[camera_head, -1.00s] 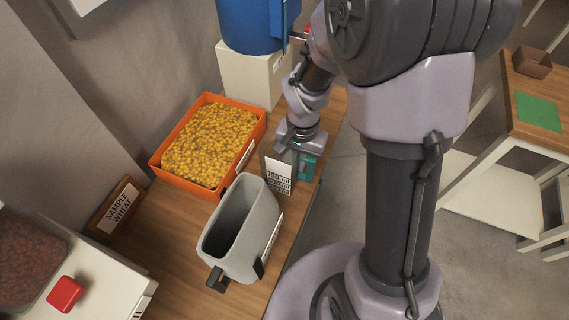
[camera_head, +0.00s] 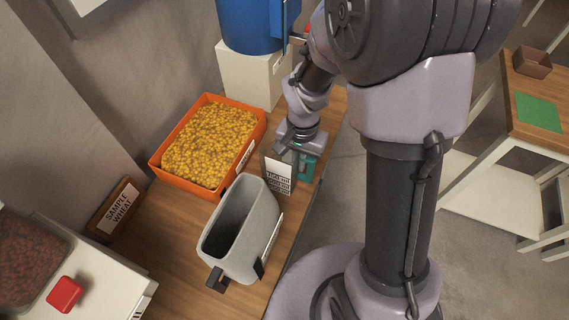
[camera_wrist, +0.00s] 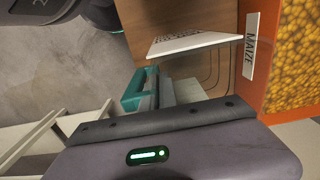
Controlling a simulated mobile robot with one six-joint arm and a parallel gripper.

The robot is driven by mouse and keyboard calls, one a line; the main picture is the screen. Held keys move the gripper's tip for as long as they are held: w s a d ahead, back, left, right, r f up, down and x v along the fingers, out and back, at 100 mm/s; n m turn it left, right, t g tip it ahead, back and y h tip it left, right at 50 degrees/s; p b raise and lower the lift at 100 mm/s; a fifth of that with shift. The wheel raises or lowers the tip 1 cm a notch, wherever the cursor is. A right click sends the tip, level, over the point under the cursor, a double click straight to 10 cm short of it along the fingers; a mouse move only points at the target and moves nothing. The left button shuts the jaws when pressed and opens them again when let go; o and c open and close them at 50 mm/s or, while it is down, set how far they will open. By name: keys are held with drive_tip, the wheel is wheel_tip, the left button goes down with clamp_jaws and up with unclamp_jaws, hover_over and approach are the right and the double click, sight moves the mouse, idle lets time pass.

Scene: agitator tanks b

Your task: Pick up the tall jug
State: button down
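A narrow upright container with a teal part (camera_head: 308,166) stands on the wooden bench under my gripper (camera_head: 298,150); it looks like the tall jug. A white printed label (camera_head: 279,177) faces front beside it. In the wrist view the teal part (camera_wrist: 133,90) is a loop-like handle close to my gripper (camera_wrist: 168,98), and the label (camera_wrist: 192,43) is tilted just beyond. Clear-looking walls with rounded outlines show next to it. My gripper points down at the top of this container. Its fingers are largely hidden, and I cannot tell whether they grip the teal part.
A grey open bin (camera_head: 272,208) with dark handles stands in front on the bench. An orange tray (camera_head: 208,190) of yellow maize is to the left. A blue drum (camera_head: 245,28) on a white block is behind. The bench's right edge is close to the container.

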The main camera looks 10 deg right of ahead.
idle(0.4)
wheel_tip(320, 180, up, 10)
drive_tip(key=p, duration=0.4)
wheel_tip(320, 180, down, 6)
drive_tip(key=w+n+b, duration=0.2)
drive_tip(key=n, duration=0.5)
drive_tip(key=shift+w+d, duration=0.2)
drive_tip(key=shift+w, duration=0.2)
drive_tip(key=shift+s+d, duration=0.1)
